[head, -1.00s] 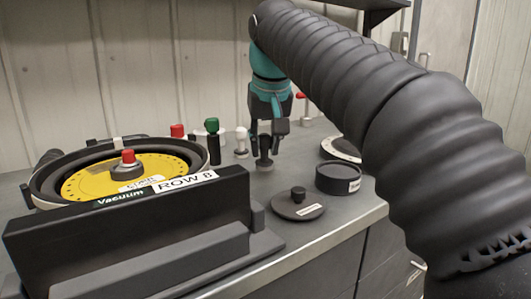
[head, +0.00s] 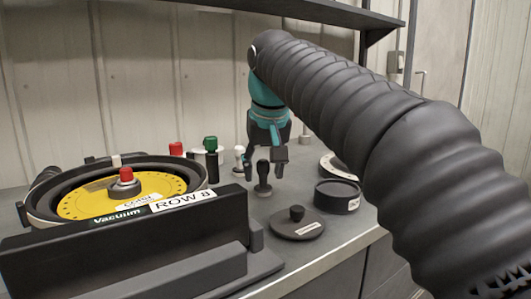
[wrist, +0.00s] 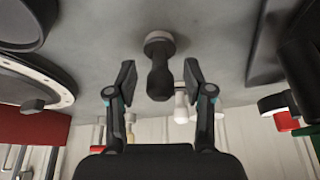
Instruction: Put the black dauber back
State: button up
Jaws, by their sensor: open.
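The black dauber (head: 263,182) stands upright on the grey counter, with a dark handle and a round base. My gripper (head: 263,168) is above and around its handle, fingers spread and pointing down, open. In the wrist view the black dauber (wrist: 158,75) stands between the two fingertips, with a visible gap on each side. Behind it stand a white-topped dauber (head: 239,158), a green-topped one (head: 211,157) and a red-topped one (head: 176,149).
The seed meter with its yellow disc (head: 92,206) and "ROW 8" front panel (head: 130,245) stands at left. A black lid with a knob (head: 297,227) lies in front right, beside a black round container (head: 337,197). A white-scaled dial (head: 338,170) is behind. A shelf (head: 300,9) hangs above.

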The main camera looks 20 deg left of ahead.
jog(key=p+v, duration=0.1)
jog(key=v, duration=1.1)
